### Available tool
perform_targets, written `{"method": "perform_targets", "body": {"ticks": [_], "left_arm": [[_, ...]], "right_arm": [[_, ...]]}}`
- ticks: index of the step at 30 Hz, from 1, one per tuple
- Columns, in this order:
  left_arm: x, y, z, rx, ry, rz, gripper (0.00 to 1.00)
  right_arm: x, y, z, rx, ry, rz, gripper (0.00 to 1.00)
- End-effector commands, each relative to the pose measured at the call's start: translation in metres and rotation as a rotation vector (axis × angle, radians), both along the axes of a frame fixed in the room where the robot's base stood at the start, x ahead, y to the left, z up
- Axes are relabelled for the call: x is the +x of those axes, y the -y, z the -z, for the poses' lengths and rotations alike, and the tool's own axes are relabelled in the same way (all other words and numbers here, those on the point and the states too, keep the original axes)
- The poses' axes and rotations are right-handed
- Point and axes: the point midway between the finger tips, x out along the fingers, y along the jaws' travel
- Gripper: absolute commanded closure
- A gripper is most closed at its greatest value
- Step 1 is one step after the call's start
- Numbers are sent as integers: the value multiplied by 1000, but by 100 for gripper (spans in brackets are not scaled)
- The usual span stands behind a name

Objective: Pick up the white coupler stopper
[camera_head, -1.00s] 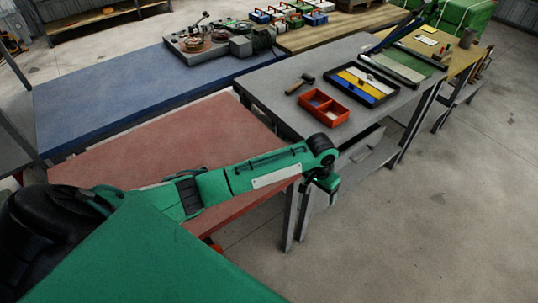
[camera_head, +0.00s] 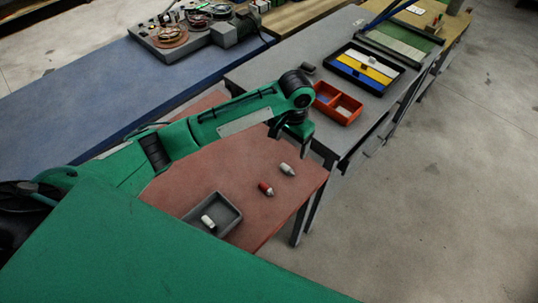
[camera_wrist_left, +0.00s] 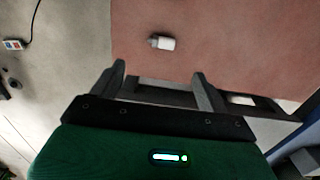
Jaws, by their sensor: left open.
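A white stopper with a grey end (camera_head: 287,169) lies on its side on the red tabletop. A red stopper with a pale end (camera_head: 266,188) lies nearby, and another white stopper (camera_head: 208,222) with a dark end lies in a small grey tray (camera_head: 232,226). My left gripper (camera_head: 304,147) is above the tabletop's far right part, open and empty. In the left wrist view, a white stopper with a grey end (camera_wrist_left: 163,43) lies beyond the open fingers (camera_wrist_left: 160,82), apart from them. My right gripper is out of view.
The red table (camera_head: 240,165) ends close to my left gripper. A grey table (camera_head: 270,75) behind it holds an orange two-part bin (camera_head: 338,117) and a black tray with coloured strips (camera_head: 364,68). A blue table (camera_head: 70,125) is at left. Floor is open at right.

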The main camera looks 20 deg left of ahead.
Motion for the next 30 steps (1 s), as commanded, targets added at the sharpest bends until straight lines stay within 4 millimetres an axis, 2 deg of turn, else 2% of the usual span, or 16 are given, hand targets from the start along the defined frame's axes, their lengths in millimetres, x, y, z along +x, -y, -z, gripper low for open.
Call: {"method": "perform_targets", "body": {"ticks": [2,5,10,14,17,24,30], "left_arm": [[0,1,1,-2,-1,2,23],[-1,2,11,-2,-2,2,23],[-1,1,44,0,-4,-1,23],[-1,1,67,0,-2,1,23],[0,1,79,-1,0,0,23],[1,1,96,-1,-1,0,23],[3,1,124,-2,-2,0,23]], "right_arm": [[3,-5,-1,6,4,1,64],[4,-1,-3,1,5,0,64],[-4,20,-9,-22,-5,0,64],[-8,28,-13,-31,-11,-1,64],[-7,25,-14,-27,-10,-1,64],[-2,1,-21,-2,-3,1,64],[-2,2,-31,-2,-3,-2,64]]}}
